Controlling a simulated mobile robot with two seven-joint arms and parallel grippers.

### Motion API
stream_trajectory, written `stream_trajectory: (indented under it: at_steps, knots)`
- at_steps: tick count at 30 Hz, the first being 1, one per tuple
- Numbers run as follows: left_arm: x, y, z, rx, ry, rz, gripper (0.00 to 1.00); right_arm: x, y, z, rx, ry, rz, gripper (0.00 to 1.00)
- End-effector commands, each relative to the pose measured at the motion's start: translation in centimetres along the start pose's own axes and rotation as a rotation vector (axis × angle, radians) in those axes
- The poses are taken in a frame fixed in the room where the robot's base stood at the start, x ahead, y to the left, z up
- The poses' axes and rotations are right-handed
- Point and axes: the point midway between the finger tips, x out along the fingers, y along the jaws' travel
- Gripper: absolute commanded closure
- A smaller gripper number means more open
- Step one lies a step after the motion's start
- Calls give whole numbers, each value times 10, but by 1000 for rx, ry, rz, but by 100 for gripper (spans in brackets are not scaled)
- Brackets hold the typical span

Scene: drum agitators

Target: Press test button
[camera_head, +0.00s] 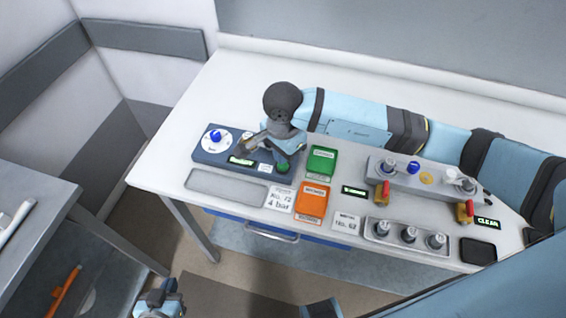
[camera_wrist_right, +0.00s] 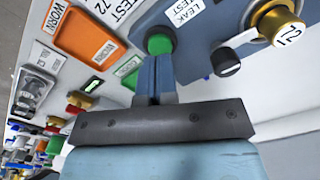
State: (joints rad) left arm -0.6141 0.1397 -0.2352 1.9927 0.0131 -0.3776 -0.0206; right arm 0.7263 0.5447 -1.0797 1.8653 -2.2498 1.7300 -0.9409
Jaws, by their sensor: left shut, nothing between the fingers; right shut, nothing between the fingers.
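The test unit (camera_head: 212,157) is a blue-grey box at the table's left side, with a dial and a lit display. Its green button (camera_head: 283,167) is at its front right corner; it also shows in the right wrist view (camera_wrist_right: 160,42) near a "LEAK TEST" label. My right gripper (camera_head: 290,158) is shut and empty, pointing down at the button. In the right wrist view its fingertips (camera_wrist_right: 154,60) reach the button's lower edge; I cannot tell whether they touch. A gold-ringed part (camera_wrist_right: 282,22) marked 72 sits on the unit. My left gripper (camera_head: 162,290) is shut and empty, low beside the table.
A green tray (camera_head: 321,161) and an orange "WORN" tray (camera_head: 312,200) lie right of the unit. My right arm spans the table's back. A grey side table (camera_head: 40,205) is at left.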

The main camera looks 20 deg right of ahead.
Motion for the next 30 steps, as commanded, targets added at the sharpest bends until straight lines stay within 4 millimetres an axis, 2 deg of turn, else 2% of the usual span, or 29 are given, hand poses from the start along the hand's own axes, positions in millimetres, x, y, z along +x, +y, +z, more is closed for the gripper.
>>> stream_trajectory:
  at_steps: [16, 30]
  knots:
    - [1, 0, 1, 0, 0, -1, 100, 1, 0, 0, 0, 0, 0, 100]
    - [12, -1, 18, 0, 1, -1, 100, 24, 0, 0, 0, 0, 0, 100]
